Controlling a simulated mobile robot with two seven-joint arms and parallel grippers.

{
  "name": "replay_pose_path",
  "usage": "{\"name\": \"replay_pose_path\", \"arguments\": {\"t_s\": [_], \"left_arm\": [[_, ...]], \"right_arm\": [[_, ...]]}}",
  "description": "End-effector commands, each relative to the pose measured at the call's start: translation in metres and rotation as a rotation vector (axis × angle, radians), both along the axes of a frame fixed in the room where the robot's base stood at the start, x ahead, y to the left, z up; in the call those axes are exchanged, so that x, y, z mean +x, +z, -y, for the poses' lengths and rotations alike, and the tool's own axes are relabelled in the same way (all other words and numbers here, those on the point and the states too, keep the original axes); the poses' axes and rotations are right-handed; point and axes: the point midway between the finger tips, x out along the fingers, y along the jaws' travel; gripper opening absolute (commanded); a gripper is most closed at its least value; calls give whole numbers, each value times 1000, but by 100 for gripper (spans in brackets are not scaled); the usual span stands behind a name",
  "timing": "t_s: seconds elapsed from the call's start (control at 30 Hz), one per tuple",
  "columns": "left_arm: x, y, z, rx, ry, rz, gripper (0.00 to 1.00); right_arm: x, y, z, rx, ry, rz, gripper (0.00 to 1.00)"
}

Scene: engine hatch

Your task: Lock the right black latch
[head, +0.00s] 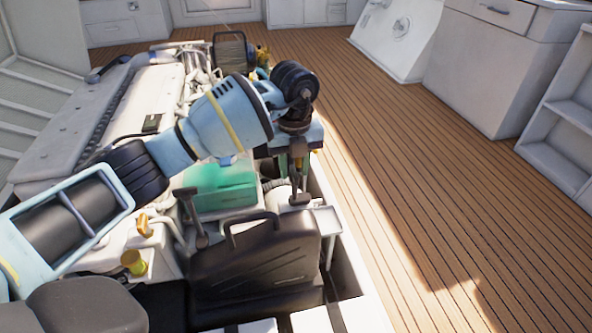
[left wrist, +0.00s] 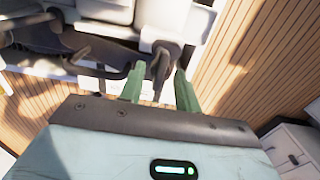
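The right black latch (head: 299,189) stands upright near the right edge of the engine bay in the head view. It also shows in the left wrist view (left wrist: 162,62), close to the fingertips and in line with the gap between them. My left gripper (head: 298,163) points down just above this latch. In the left wrist view its two green fingers (left wrist: 160,85) stand apart, with nothing clearly clamped. Whether a finger touches the latch cannot be told. A second black latch (head: 194,215) stands to the left. My right gripper is not in view.
A black cover with a handle (head: 258,255) stands in front of the latches. White engine parts (head: 130,105) fill the left. The wooden floor (head: 420,190) to the right is clear, with white cabinets (head: 478,65) behind.

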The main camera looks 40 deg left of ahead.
Motion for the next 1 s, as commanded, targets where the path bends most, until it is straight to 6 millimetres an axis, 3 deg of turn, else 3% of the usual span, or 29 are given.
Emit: {"name": "replay_pose_path", "arguments": {"t_s": [0.27, 0.53, 1.0], "left_arm": [[0, -2, 0, 0, 0, 1, 33], [0, -2, 0, -1, 0, 1, 0], [0, 0, -1, 0, -71, 0, 0]], "right_arm": [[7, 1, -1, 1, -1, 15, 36], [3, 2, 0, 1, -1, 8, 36], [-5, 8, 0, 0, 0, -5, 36]]}}
